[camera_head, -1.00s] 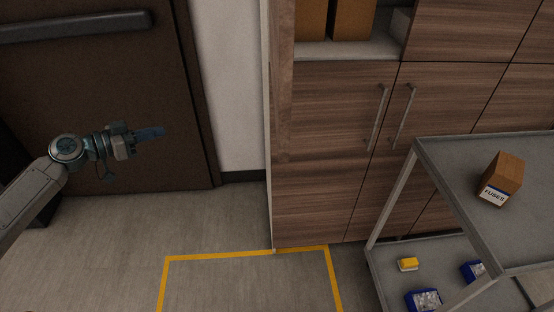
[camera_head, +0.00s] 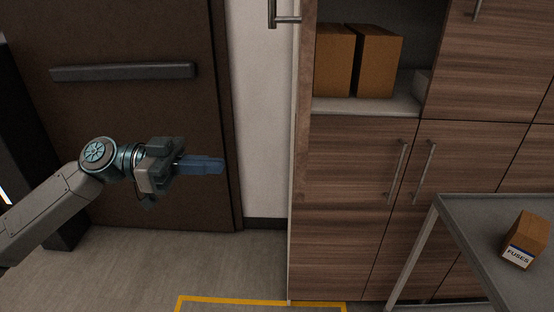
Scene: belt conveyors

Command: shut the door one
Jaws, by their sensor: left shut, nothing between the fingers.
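The wood cabinet (camera_head: 345,190) stands at the centre and right. Its upper left compartment is open, showing boxes inside. A wood door panel (camera_head: 303,85) appears nearly edge-on at the compartment's left side, swung out. A metal bar handle (camera_head: 272,12) sticks out to its left at the top edge of the view; the panel's upper part is cut off. My left gripper (camera_head: 218,165) is shut and empty, with blue fingers pointing right. It is left of the panel and lower than the handle, apart from both in the picture. My right gripper is not in view.
Two cardboard boxes (camera_head: 376,62) stand on the cabinet shelf (camera_head: 365,106). A grey cart (camera_head: 475,212) with a FUSES box (camera_head: 526,240) is at the lower right. A dark brown door (camera_head: 120,120) with a push bar (camera_head: 125,72) is behind my left arm. Floor at the lower left is clear.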

